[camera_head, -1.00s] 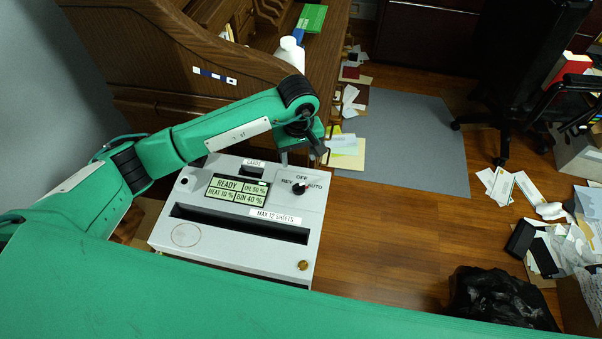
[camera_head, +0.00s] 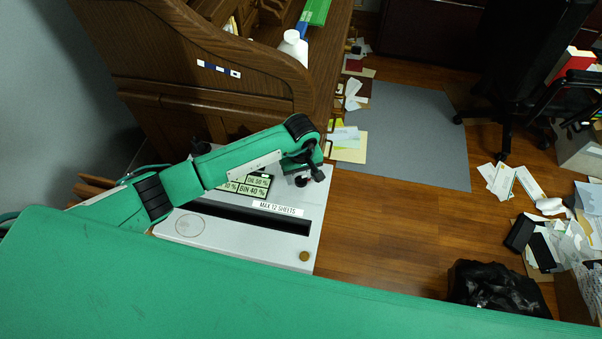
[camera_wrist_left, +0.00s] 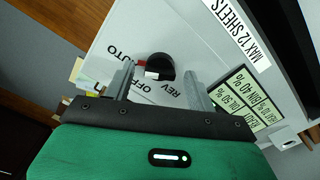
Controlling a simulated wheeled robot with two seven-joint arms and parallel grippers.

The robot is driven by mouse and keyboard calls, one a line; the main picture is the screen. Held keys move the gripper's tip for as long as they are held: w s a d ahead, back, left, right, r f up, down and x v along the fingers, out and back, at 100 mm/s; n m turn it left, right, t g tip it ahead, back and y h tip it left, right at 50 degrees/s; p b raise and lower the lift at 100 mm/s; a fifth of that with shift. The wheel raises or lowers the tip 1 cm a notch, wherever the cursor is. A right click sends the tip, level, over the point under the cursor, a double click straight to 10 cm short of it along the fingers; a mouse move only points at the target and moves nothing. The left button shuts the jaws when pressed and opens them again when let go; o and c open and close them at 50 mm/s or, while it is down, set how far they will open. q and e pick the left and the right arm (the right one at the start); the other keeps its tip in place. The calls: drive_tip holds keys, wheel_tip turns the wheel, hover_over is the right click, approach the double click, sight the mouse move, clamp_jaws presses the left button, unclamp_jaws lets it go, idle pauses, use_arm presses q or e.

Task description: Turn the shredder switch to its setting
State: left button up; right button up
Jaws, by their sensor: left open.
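The shredder (camera_head: 275,232) is a light grey box with a display and a paper slot. Its switch is a round black knob (camera_wrist_left: 162,64) with a white mark, among the labels AUTO, OFF and REV. In the wrist view the white mark faces the OFF and REV side; its exact setting is unclear. My left gripper (camera_wrist_left: 159,74) is open, with one finger on each side of the knob; I cannot tell whether they touch it. In the head view the left gripper (camera_head: 305,174) covers the labels and much of the knob. My right gripper is not in view.
A wooden roll-top desk (camera_head: 200,65) stands behind the shredder, with a white bottle (camera_head: 293,47) on it. Papers (camera_head: 347,146) lie on the floor behind. A black bag (camera_head: 497,287) and an office chair (camera_head: 515,70) are at the right. Wood floor right of the shredder is clear.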

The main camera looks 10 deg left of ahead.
use_arm(q)
drive_tip(key=shift+c, duration=0.5)
drive_tip(key=c, duration=0.9)
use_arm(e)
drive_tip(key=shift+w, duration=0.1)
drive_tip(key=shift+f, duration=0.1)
use_arm(q)
drive_tip(key=shift+n+b, duration=0.3)
drive_tip(key=shift+b, duration=0.05)
drive_tip(key=shift+f+n+b, duration=0.15)
drive_tip(key=shift+n+b, duration=0.6)
drive_tip(key=shift+n, duration=0.25)
drive_tip(key=n+b, duration=0.2)
drive_tip(key=n, duration=0.4)
drive_tip(key=shift+b, duration=0.3)
drive_tip(key=shift+n+b, duration=0.45)
drive_tip(key=shift+n, duration=1.25)
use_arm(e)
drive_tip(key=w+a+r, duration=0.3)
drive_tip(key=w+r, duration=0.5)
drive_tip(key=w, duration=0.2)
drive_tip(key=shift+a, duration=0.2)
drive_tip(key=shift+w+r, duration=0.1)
